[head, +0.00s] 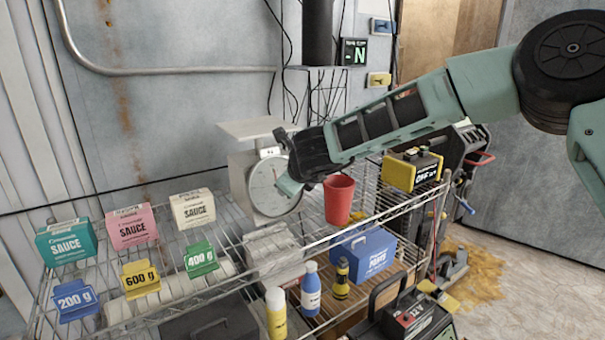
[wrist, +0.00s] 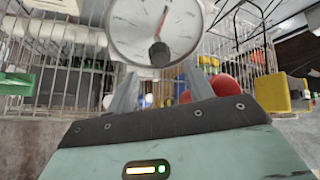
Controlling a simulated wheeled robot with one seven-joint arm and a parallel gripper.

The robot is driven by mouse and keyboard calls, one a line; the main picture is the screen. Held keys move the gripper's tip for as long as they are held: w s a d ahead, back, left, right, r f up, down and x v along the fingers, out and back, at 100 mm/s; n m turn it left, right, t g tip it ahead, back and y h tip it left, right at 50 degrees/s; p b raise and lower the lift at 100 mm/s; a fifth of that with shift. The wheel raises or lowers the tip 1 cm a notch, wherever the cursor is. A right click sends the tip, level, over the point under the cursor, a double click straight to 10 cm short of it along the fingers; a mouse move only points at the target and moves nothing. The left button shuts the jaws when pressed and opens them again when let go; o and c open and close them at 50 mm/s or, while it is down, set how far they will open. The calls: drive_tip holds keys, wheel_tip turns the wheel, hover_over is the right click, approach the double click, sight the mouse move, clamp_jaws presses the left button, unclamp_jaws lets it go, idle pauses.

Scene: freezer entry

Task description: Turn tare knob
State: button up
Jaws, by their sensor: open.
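A pale kitchen scale (head: 243,180) with a flat top pan stands on the wire shelf in the head view. Its round white dial (head: 268,188) faces forward and is partly covered by my gripper (head: 285,163). In the wrist view the dial (wrist: 136,26) shows a red needle, and a dark tare knob (wrist: 158,54) sits near its lower edge. My gripper (wrist: 161,88) is open there, its two fingers spread below and to either side of the knob in the picture. I see no contact with the knob. The knob is hidden in the head view.
A red cup (head: 339,200) stands right of the scale, close under my gripper. Sauce boxes (head: 131,228) and coloured weight cards (head: 141,280) are at the left. A yellow-and-black box (head: 413,170) is at the right. Bottles (head: 311,290) and a blue box (head: 364,255) are lower.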

drive_tip(key=v, duration=1.1)
drive_tip(key=shift+s+r+b, duration=0.2)
drive_tip(key=shift+s+b, duration=0.15)
drive_tip(key=shift+b, duration=0.05)
drive_tip(key=s+a+f+n+g+y, duration=0.2)
drive_tip(key=s+n, duration=0.7)
drive_tip(key=n, duration=0.1)
drive_tip(key=s+a+f+n+g+y, duration=0.1)
drive_tip(key=s+f+n+g+y, duration=0.15)
drive_tip(key=s+n, duration=0.7)
drive_tip(key=s+d+f+n+g+h, duration=0.2)
drive_tip(key=s+d+f+n+h, duration=0.1)
drive_tip(key=s+d+n, duration=0.3)
drive_tip(key=s+d+f+n+g+h, duration=0.3)
drive_tip(key=s+d+n, duration=0.3)
drive_tip(key=s+d, duration=0.5)
drive_tip(key=shift+d+n+h, duration=0.25)
drive_tip(key=shift+n+h, duration=0.1)
drive_tip(key=shift+h, duration=0.3)
